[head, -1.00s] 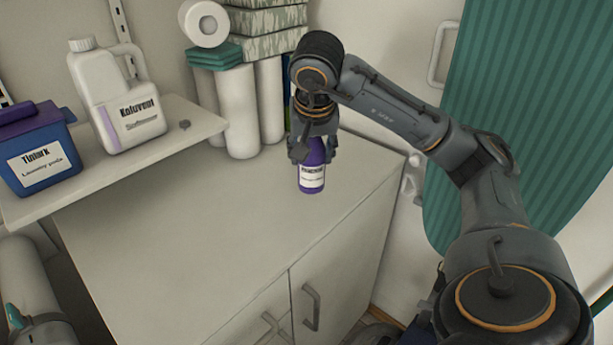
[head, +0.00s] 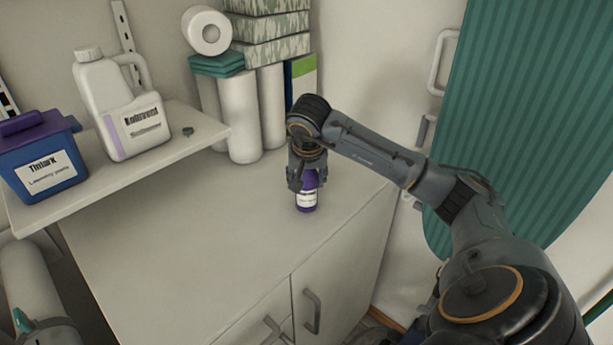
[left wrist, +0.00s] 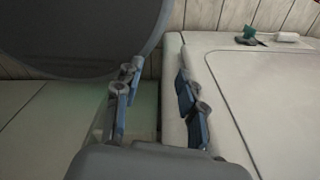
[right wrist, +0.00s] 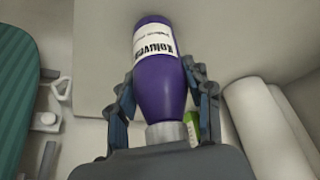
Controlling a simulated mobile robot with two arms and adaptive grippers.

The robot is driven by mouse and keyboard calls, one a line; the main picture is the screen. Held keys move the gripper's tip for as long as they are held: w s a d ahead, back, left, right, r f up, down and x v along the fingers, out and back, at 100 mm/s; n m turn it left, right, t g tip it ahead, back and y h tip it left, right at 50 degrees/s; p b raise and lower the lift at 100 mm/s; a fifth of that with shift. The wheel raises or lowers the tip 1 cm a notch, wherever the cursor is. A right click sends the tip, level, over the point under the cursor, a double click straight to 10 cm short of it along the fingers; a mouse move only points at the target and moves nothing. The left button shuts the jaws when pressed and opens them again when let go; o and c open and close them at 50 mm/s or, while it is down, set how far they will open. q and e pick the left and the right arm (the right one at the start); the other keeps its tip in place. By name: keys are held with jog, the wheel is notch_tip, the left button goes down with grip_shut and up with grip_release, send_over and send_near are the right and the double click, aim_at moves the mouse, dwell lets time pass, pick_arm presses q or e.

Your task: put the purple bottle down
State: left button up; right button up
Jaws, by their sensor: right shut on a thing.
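The purple bottle (head: 307,203) with a white label is upright over the right part of the cabinet top (head: 190,235). Its base is at or very near the surface; I cannot tell if it touches. My right gripper (head: 307,181) is above it, shut around its upper part. The right wrist view shows the bottle (right wrist: 160,85) between both fingers (right wrist: 165,100), its grey cap toward the palm. My left gripper (left wrist: 157,100) is open and empty in the left wrist view, its fingers well apart.
White rolls (head: 240,120), a toilet roll (head: 207,32) and patterned boxes (head: 268,28) stand behind the bottle. A shelf (head: 170,150) at left holds a white jug (head: 120,110) and a blue tub (head: 45,165). The cabinet top's middle and front are clear.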

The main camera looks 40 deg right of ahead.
jog(key=shift+f, duration=0.15)
jog(key=o, duration=1.5)
jog(key=shift+a+r, duration=0.15)
jog(key=shift+r, duration=0.5)
jog(key=shift+v, duration=5.65)
jog(key=shift+f, duration=0.1)
